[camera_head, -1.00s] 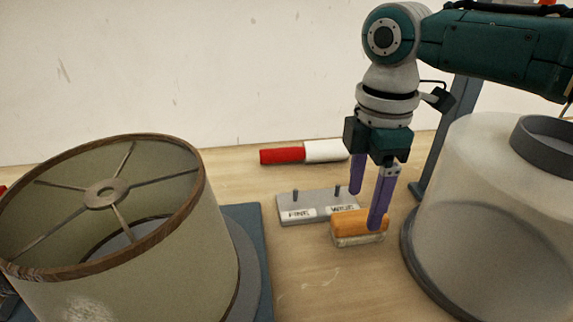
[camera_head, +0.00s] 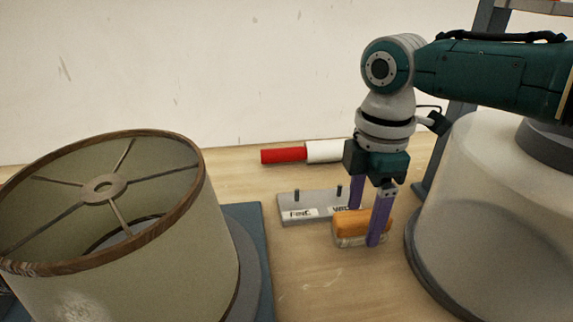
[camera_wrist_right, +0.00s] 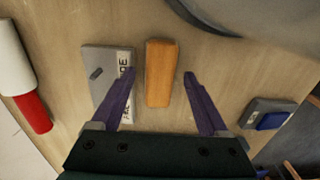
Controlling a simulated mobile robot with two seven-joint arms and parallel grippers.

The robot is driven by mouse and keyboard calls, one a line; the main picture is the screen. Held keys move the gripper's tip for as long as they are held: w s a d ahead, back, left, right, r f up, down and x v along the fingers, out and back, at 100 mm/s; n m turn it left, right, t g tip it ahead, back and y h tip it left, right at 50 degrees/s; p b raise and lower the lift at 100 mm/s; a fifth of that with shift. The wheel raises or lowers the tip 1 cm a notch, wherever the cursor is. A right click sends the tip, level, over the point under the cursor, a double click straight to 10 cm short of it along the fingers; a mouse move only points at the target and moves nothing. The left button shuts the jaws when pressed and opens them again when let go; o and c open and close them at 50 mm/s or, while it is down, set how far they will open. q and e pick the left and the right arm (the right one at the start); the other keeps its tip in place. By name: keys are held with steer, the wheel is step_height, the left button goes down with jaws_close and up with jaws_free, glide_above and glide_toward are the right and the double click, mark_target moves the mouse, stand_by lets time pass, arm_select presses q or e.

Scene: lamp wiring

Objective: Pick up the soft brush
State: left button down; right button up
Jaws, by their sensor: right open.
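The soft brush has an orange wooden back (camera_head: 358,223) and pale bristles underneath, and it lies on the bench in the head view. It also shows in the right wrist view as an orange block (camera_wrist_right: 160,72). My right gripper (camera_head: 364,222) is open, with one purple finger in front of the brush and the other behind it. In the right wrist view the fingers of the gripper (camera_wrist_right: 159,74) stand on either side of the brush, with gaps to it. My left gripper is not in view.
A grey labelled plate with two pegs (camera_head: 300,207) lies just left of the brush. A red and white cylinder (camera_head: 283,155) lies behind. A lampshade (camera_head: 205,235) stands at left and a large translucent shade (camera_head: 480,220) close at right. A blue-topped block (camera_wrist_right: 270,120) shows in the wrist view.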

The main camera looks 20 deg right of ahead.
steer(key=shift+c, duration=0.2)
jaws_close()
stand_by(0.5)
